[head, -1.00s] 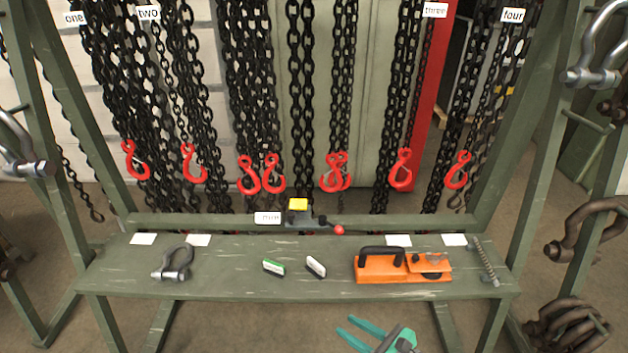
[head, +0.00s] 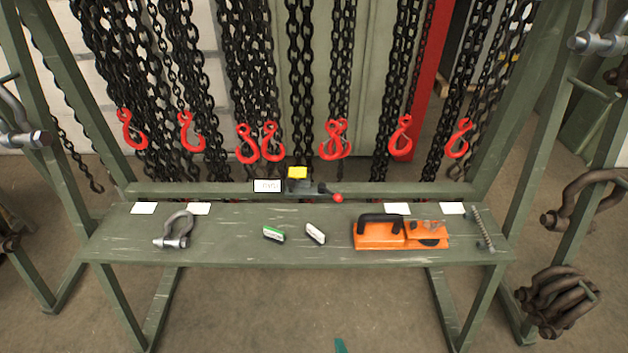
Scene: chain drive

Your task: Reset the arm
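Only a small teal tip of my gripper (head: 340,346) shows at the bottom edge of the head view, in front of and below the bench. The rest of my gripper and arm is out of the picture, so its opening and anything in it are hidden. The green bench (head: 240,220) stands beyond it, and the visible tip is apart from it.
On the bench lie a shackle (head: 174,230), two small blocks (head: 273,234) (head: 315,233), an orange tool (head: 378,234) and a threaded rod (head: 482,233). Chains with red hooks (head: 335,140) hang behind. The floor (head: 270,310) before the bench looks clear.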

